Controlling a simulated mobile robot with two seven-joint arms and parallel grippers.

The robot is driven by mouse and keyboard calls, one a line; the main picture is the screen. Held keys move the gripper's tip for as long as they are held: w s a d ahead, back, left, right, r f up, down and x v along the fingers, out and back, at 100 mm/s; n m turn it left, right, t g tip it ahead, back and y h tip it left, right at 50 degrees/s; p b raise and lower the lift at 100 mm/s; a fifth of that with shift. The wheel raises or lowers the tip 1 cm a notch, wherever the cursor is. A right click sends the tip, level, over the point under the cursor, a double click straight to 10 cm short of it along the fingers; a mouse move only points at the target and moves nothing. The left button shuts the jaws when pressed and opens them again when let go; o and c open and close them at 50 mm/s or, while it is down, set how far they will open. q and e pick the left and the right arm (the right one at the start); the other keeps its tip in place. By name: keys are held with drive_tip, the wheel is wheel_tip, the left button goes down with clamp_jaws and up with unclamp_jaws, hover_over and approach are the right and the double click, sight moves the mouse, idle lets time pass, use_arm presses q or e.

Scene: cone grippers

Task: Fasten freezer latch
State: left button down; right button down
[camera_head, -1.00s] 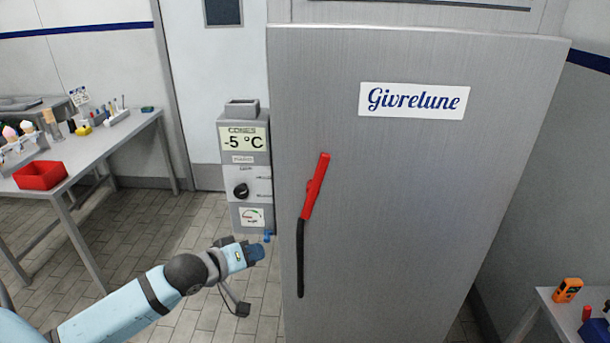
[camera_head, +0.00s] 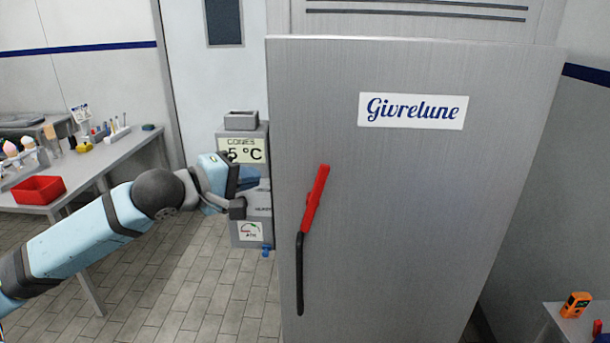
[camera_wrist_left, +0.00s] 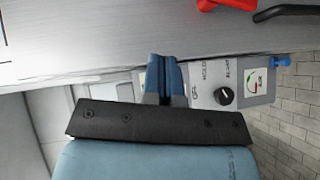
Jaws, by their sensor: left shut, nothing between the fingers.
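The freezer door (camera_head: 420,200) is a large grey metal panel with a "Givrelune" sign. The freezer latch (camera_head: 312,205) is a long handle on the door's left side, red on its upper part and black below, tilted slightly from vertical. In the left wrist view, part of the red latch (camera_wrist_left: 238,4) shows at the top edge. My left gripper (camera_head: 250,178) is shut and empty, left of the latch and apart from it. In the left wrist view its blue fingers (camera_wrist_left: 166,78) are together near the door's edge. My right gripper is not in view.
A grey cone machine (camera_head: 250,232) with a temperature display stands behind my left gripper. A table (camera_head: 125,150) with a red bin (camera_head: 39,189) is at left. An orange device (camera_head: 575,304) sits on a small table at lower right.

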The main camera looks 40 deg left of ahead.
use_arm(q)
drive_tip(key=p, duration=0.2)
hover_over(314, 197)
drive_tip(key=s+a, duration=0.4)
drive_tip(key=f, duration=0.1)
drive_tip(key=shift+w+d+f+p, duration=0.15)
drive_tip(key=shift+w+d+f, duration=0.35)
drive_tip(key=shift+d, duration=0.25)
drive_tip(key=shift+w+d+f+p, duration=0.15)
drive_tip(key=shift+w+d+f, duration=0.2)
drive_tip(key=shift+w+d, duration=0.3)
drive_tip(key=shift+d, duration=0.15)
